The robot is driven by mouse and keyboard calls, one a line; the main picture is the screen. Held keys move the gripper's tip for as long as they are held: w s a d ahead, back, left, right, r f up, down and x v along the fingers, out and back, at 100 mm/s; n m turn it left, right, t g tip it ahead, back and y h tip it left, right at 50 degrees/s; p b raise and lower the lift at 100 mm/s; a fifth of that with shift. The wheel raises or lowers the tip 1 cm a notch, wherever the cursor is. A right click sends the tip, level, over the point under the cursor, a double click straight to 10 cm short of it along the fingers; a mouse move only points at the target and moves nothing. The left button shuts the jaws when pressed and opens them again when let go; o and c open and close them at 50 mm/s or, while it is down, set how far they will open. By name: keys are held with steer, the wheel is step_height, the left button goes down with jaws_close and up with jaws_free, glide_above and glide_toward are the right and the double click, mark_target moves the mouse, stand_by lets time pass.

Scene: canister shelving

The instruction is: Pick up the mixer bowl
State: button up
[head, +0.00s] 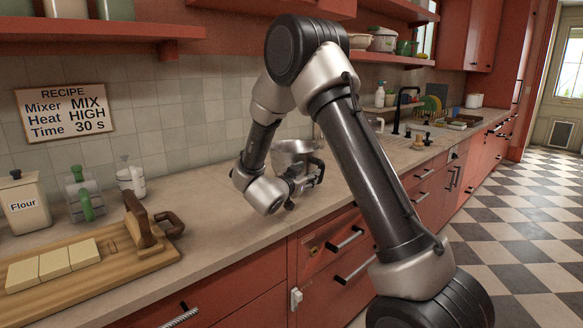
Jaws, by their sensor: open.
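The mixer bowl (293,147) is a silvery metal bowl on the counter near the middle of the head view. Its upper rim shows; its lower part is hidden behind my wrist and gripper. My gripper (306,186) is at the end of my bent arm, in front of the bowl in the picture and close to it. The fingers are small and partly hidden, and they look open. I cannot tell whether they touch the bowl.
A wooden board (108,262) with pale blocks and a wooden-handled tool lies at the left. A flour canister (24,203) and small jars stand behind it. The counter's front edge (250,250) and red drawers are below. A black tap (402,112) stands farther back.

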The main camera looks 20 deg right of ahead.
steer(key=shift+s+d+f+m+g+h, duration=0.25)
steer(key=shift+s+f+m+g+h, duration=0.15)
steer(key=shift+f+g+h, duration=0.4)
steer(key=shift+d+h, duration=0.3)
steer(key=shift+d, duration=0.05)
steer(key=x, duration=0.7)
steer(key=shift+r, duration=0.4)
jaws_close()
